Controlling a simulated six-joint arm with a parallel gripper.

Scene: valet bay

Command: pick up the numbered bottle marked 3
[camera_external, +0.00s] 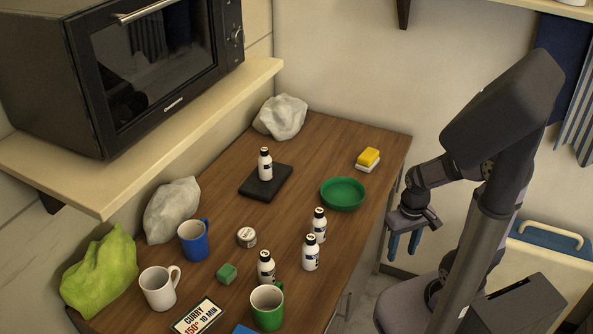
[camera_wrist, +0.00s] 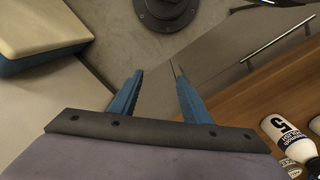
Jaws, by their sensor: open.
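Several white bottles with black caps and dark labels stand upright on the wooden table. One bottle (camera_external: 265,165) stands on a black square pad (camera_external: 250,183); others are the rear one (camera_external: 319,226), the middle one (camera_external: 310,254) and the front one (camera_external: 266,268) nearer the table's right side. I cannot read their numbers in the external view, so I cannot tell which is marked 3.
A green bowl (camera_external: 343,194) and a yellow-and-white sponge (camera_external: 368,158) lie at the table's right rear. Blue (camera_external: 193,242), white (camera_external: 158,288) and green (camera_external: 267,309) mugs, a tin (camera_external: 246,237) and a small green block (camera_external: 227,273) occupy the front. A microwave shelf (camera_external: 150,160) overhangs the left.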

